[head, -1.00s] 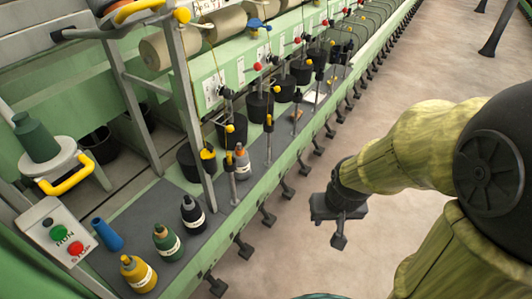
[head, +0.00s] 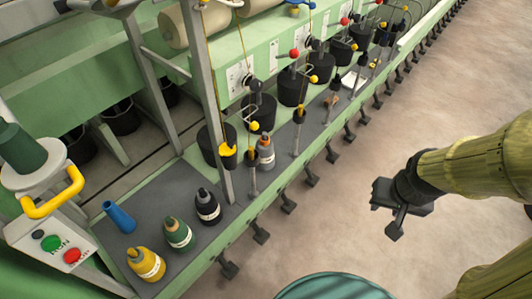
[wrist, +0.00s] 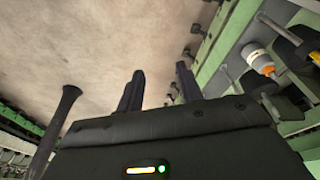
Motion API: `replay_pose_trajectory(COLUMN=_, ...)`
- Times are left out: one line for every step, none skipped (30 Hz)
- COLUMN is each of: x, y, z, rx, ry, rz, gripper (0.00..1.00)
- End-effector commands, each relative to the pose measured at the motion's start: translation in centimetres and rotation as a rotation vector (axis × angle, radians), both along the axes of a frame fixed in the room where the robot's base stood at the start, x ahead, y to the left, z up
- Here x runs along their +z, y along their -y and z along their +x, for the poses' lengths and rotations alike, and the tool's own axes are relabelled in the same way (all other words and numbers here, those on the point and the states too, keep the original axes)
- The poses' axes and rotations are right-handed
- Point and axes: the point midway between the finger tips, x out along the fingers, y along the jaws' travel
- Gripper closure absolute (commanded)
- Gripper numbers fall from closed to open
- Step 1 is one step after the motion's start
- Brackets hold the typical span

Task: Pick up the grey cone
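The grey cone (head: 266,155) stands upright on the dark shelf of the green machine, beside a thin metal post. It has a white label and an orange band. In the wrist view, what looks like the same cone (wrist: 258,62) shows at the upper right. My gripper (head: 400,208) hangs over the bare floor, to the right of the shelf and well apart from the cone. In the wrist view its two dark fingers (wrist: 160,85) are spread with nothing between them.
A yellow cone (head: 147,265), a green cone (head: 178,234), a black cone (head: 208,207) and a blue tube (head: 120,217) are at the shelf's near end. Posts and dark pots line the shelf. A teal round top (head: 333,287) shows at the bottom edge. Floor on the right is clear.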

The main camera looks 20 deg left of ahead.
Motion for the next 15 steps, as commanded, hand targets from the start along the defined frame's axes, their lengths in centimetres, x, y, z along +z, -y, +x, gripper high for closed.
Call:
replay_pose_trajectory(x=0.0, y=0.0, z=0.0, rx=0.0, ry=0.0, rz=0.0, gripper=0.6)
replay_pose_trajectory(x=0.0, y=0.0, z=0.0, rx=0.0, ry=0.001, rz=0.0, gripper=0.54)
replay_pose_trajectory(x=-0.1, y=0.0, z=0.1, rx=0.003, ry=0.003, rz=-0.001, gripper=0.46)
replay_pose_trajectory(x=-0.2, y=-0.1, z=0.3, rx=0.008, ry=0.006, rz=-0.002, gripper=0.4)
replay_pose_trajectory(x=-0.4, y=-0.2, z=0.5, rx=0.014, ry=0.01, rz=-0.002, gripper=0.34)
replay_pose_trajectory(x=-0.8, y=-0.3, z=1.0, rx=0.027, ry=0.02, rz=-0.005, gripper=0.26)
replay_pose_trajectory(x=-1.2, y=-0.5, z=1.5, rx=0.038, ry=0.029, rz=-0.007, gripper=0.2)
replay_pose_trajectory(x=-1.6, y=-0.6, z=2.0, rx=0.053, ry=0.042, rz=-0.009, gripper=0.15)
replay_pose_trajectory(x=-2.3, y=-1.0, z=3.0, rx=0.079, ry=0.062, rz=-0.012, gripper=0.08)
replay_pose_trajectory(x=-2.9, y=-1.4, z=3.7, rx=0.104, ry=0.08, rz=-0.015, gripper=0.08)
replay_pose_trajectory(x=-3.6, y=-1.8, z=4.6, rx=0.13, ry=0.101, rz=-0.017, gripper=0.08)
replay_pose_trajectory(x=-4.6, y=-2.5, z=5.9, rx=0.169, ry=0.133, rz=-0.018, gripper=0.08)
replay_pose_trajectory(x=-5.4, y=-3.2, z=6.9, rx=0.201, ry=0.158, rz=-0.018, gripper=0.08)
replay_pose_trajectory(x=-6.2, y=-3.8, z=7.8, rx=0.23, ry=0.185, rz=-0.016, gripper=0.08)
replay_pose_trajectory(x=-7.3, y=-4.9, z=9.1, rx=0.275, ry=0.221, rz=-0.012, gripper=0.08)
